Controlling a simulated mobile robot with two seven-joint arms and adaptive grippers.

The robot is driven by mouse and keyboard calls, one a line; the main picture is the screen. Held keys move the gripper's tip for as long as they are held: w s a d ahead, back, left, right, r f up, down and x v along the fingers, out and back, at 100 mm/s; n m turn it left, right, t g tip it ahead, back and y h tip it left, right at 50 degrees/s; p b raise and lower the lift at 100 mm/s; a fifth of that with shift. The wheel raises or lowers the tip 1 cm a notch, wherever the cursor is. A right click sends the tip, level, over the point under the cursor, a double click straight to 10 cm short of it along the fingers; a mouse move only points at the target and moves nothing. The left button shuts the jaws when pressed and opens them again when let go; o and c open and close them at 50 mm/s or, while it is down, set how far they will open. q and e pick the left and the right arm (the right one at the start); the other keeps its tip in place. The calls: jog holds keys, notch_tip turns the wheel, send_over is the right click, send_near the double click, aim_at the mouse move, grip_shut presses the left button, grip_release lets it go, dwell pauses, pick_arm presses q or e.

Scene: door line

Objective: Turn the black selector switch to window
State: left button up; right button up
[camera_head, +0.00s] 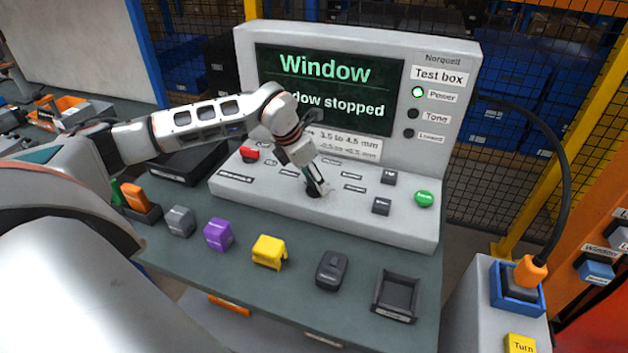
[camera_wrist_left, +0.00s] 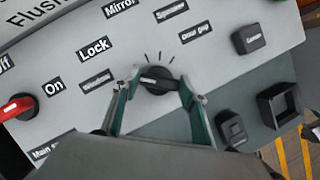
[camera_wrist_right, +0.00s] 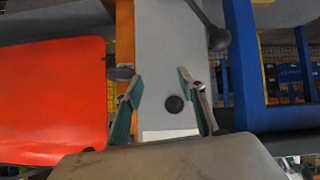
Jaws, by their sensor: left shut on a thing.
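The black selector switch (camera_wrist_left: 158,78) is a round knob on the sloping panel of the grey test box (camera_head: 400,222), with printed tick marks and labels such as Lock and Mirror around it. My left gripper (camera_wrist_left: 158,86) is shut on the switch, one finger on each side. In the head view the left gripper (camera_head: 316,188) reaches down onto the panel and mostly hides the switch. The screen (camera_head: 328,85) reads "Window" in green, with "dow stopped" showing below. The knob's exact pointing is hard to read. My right gripper (camera_wrist_right: 165,105) is open and empty.
A red switch (camera_head: 249,154) is left on the panel, a green button (camera_head: 424,198) right. Purple (camera_head: 218,234), yellow (camera_head: 269,251) and black (camera_head: 331,269) blocks and an empty black tray (camera_head: 396,296) stand in front. An orange plug (camera_head: 530,270) is at right.

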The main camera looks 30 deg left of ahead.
pick_arm(q)
jog(key=shift+n, duration=0.6)
jog(key=shift+y, duration=0.3)
jog(key=o, duration=1.1)
jog(key=shift+r, duration=0.1)
jog(key=v, duration=1.2)
jog(key=shift+s, duration=0.1)
